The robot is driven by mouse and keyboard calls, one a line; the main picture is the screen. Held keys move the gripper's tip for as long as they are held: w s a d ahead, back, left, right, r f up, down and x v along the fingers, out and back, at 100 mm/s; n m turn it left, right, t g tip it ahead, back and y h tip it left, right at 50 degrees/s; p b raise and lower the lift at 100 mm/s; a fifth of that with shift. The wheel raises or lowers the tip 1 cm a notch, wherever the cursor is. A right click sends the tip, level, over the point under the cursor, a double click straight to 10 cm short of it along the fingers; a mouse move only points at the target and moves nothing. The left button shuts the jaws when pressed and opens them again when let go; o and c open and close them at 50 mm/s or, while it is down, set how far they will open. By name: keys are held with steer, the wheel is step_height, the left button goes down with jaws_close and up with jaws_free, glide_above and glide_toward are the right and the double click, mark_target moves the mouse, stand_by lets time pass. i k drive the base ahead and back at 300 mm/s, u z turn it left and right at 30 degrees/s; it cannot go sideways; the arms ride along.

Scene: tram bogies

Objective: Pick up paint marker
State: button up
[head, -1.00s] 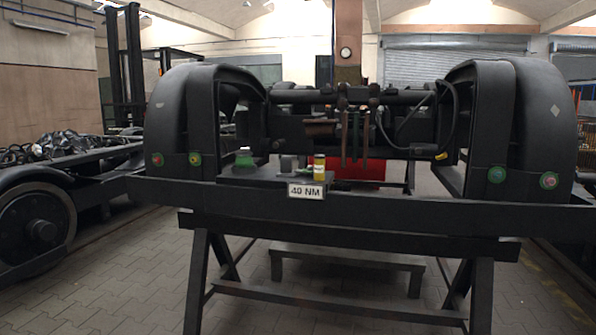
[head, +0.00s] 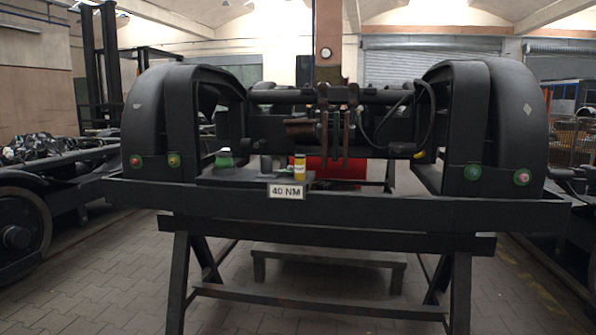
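A small yellow cylinder with a pale label (head: 299,167) stands upright on a dark shelf (head: 235,180) on the front of the bogie frame. It may be the paint marker, but it is too small to be sure. A green-topped item (head: 224,159) stands to its left on the same shelf, with small grey pieces (head: 268,164) between them. My gripper is not in view.
The dark bogie frame (head: 400,214) rests on trestle legs and fills the middle. A "40 NM" sign (head: 286,191) hangs below the shelf. A low bench (head: 325,257) stands underneath. The paved floor in front is clear. Another bogie (head: 20,225) stands at left.

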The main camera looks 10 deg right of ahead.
mark_target(299, 159)
steer(key=u, duration=1.25)
steer(key=i, duration=1.25)
steer(key=z, duration=2.45)
